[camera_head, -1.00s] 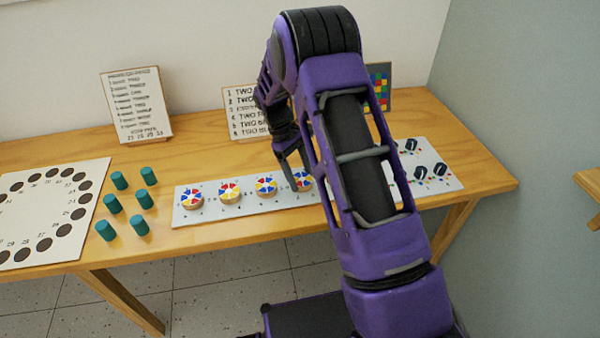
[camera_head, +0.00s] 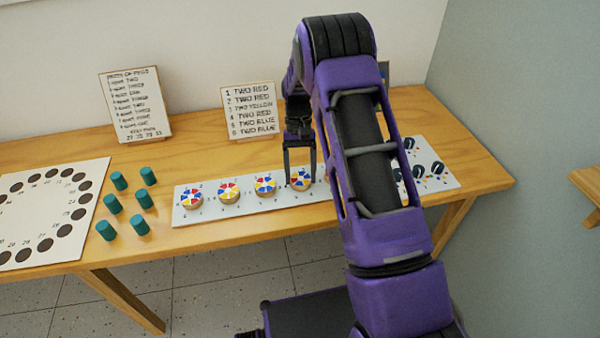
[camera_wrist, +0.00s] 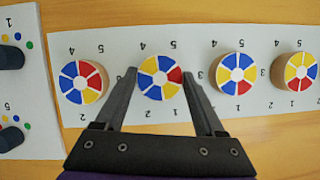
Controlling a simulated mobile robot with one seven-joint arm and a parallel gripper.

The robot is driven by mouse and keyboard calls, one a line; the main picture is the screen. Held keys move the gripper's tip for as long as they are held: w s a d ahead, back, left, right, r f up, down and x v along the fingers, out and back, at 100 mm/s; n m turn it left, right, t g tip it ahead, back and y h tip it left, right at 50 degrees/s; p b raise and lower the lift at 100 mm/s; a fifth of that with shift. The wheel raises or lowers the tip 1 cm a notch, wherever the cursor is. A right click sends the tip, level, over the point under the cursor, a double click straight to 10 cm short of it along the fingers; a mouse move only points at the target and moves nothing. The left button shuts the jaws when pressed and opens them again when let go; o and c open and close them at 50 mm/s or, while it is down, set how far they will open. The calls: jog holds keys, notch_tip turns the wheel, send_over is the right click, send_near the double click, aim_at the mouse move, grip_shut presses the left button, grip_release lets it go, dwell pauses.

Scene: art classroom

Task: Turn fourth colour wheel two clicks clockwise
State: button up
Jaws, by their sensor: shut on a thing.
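The fourth colour wheel (camera_head: 300,177), with red, yellow and blue sectors, sits on the white strip (camera_head: 212,211). My gripper (camera_head: 300,186) points down over the strip, one finger on each side of this wheel. In the wrist view my gripper (camera_wrist: 160,72) is shut on the fourth wheel (camera_wrist: 159,78). Its red sector is on the right there. Three wheels stand left of it in the head view: first (camera_head: 191,197), second (camera_head: 228,192), third (camera_head: 265,185). Another wheel (camera_wrist: 82,82) shows beyond the fourth in the wrist view; my arm hides it in the head view.
A card (camera_head: 249,110) listing colours by number leans behind the strip. A second board with dark knobs (camera_head: 420,172) is partly behind my arm. Several teal pegs (camera_head: 141,225) and a board of dark round holes (camera_head: 40,240) lie at left.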

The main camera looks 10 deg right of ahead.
jog(key=shift+m, duration=0.5)
jog(key=o, duration=1.3)
jog(key=shift+o, duration=0.2)
jog(key=p+v, duration=0.1)
jog(key=v, duration=1.6)
jog(key=shift+d+r, duration=0.3)
jog(key=shift+d, duration=0.05)
